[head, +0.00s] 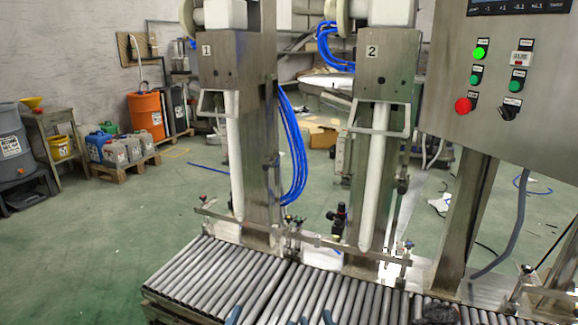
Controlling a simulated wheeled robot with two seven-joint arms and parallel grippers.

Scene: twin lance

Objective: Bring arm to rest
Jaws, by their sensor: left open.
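Blue finger-like tips show at the bottom edge over the roller conveyor (215,270), and I take them for my left gripper (281,318). Its tips are apart with only rollers seen between them, so it is open and empty. Most of this gripper is cut off by the lower edge. The filling machine stands behind the conveyor, with white lance 1 (235,165) on the left and white lance 2 (374,190) on the right.
A control panel (540,110) with lit buttons stands at the upper right. A dark lump (438,311) lies at the conveyor's front right. Blue hoses (293,150) hang beside lance 1. Jerrycans (110,150) and an orange drum (146,117) stand at the back left. The green floor at left is clear.

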